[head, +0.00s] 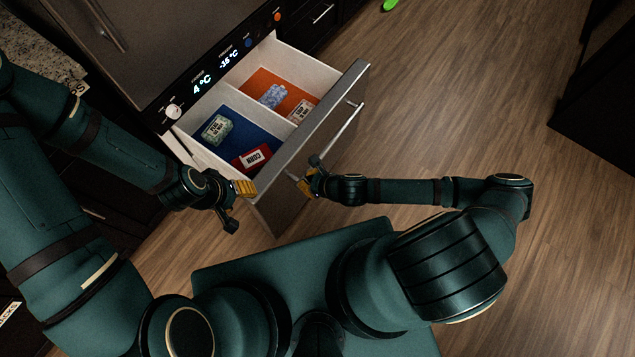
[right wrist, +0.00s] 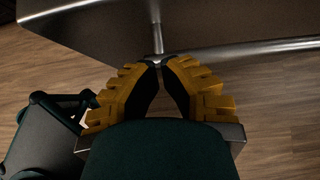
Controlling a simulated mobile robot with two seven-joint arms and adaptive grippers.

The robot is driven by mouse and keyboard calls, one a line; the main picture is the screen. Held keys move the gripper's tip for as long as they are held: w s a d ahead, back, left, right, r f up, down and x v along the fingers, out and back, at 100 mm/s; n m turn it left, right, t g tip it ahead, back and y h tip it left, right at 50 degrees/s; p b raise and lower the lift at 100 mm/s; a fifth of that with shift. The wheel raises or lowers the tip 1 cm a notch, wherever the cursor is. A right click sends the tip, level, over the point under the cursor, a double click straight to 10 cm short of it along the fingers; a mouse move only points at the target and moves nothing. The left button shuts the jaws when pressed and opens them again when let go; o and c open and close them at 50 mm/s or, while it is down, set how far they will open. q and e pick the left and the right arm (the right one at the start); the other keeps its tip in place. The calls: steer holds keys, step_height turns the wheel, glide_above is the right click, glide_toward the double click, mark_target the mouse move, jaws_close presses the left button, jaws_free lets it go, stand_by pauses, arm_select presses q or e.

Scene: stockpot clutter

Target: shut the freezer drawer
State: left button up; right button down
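The freezer drawer (head: 318,118) stands pulled out, with a grey front panel and a bar handle (head: 345,122) along its outer face. My right gripper (head: 303,184) is at the near end of the handle, outside the front. In the right wrist view, its yellow fingers (right wrist: 162,64) converge almost tip to tip by the handle post (right wrist: 157,38). They look shut, with nothing visible between them; contact with the post is unclear. My left gripper (head: 243,188) is by the drawer's near front corner; its finger opening cannot be made out.
The drawer holds a red box (head: 252,158), a pale green bag (head: 217,129), a bluish bag (head: 272,96) and a white pack (head: 301,110), in blue and orange compartments. The fridge panel (head: 215,73) reads 4 °C and -15 °C. Wooden floor (head: 450,90) is clear to the right.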

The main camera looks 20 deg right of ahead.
mark_target(288, 172)
steer(key=w+a, duration=0.1)
steer(key=w+a+f, duration=0.1)
steer(key=w, duration=0.1)
steer(key=shift+a+f+b, duration=0.2)
steer(key=shift+b, duration=0.2)
steer(key=shift+w+a, duration=0.45)
steer(key=shift+w, duration=0.15)
steer(key=shift+r, duration=0.1)
